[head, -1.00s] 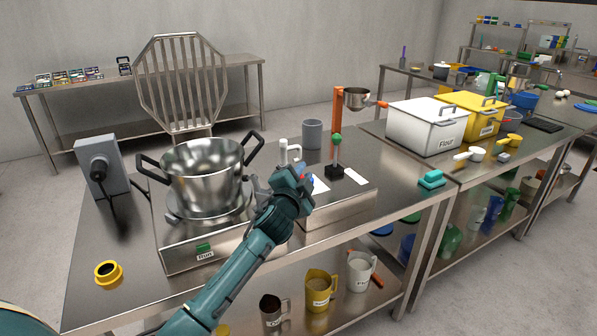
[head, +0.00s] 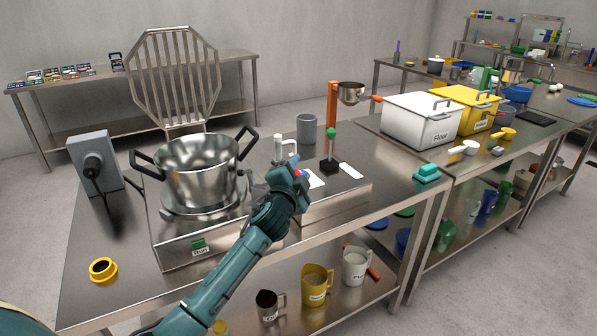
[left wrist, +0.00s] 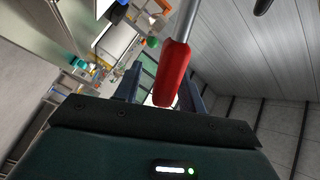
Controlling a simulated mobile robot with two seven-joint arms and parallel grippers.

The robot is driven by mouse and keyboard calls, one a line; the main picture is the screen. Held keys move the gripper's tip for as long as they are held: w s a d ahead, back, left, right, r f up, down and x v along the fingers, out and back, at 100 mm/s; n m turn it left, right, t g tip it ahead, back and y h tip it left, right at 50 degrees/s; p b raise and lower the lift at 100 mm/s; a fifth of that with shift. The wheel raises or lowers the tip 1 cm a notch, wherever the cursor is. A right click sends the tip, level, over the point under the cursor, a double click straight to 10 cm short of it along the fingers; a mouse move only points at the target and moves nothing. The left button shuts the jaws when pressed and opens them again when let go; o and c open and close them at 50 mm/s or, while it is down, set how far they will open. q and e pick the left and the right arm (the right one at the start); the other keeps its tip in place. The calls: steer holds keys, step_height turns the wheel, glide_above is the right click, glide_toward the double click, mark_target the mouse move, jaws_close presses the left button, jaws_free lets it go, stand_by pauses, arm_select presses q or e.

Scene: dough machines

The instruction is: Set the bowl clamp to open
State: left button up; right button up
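The steel bowl (head: 197,172) with two black handles sits upright on the machine's base at the left of the table. My left gripper (head: 287,178) is just right of the bowl, over the machine; its fingers are hard to make out there. In the left wrist view, a red grip on a grey rod (left wrist: 173,72), apparently the clamp lever, lies between the spread fingers of my left gripper (left wrist: 163,96). The gripper looks open, with small gaps beside the grip; contact is unclear. The clamp itself is hidden behind the gripper. My right gripper is not in view.
A green Run button (head: 198,243) is on the machine's front. A white-handled part (head: 285,146), a grey cup (head: 306,128) and a green-knobbed lever (head: 330,145) stand close behind my gripper. A yellow ring (head: 103,269) lies front left.

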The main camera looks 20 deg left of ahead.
arm_select(q)
steer(key=s+d+b, duration=0.1)
steer(key=s, duration=1.2)
stand_by(0.5)
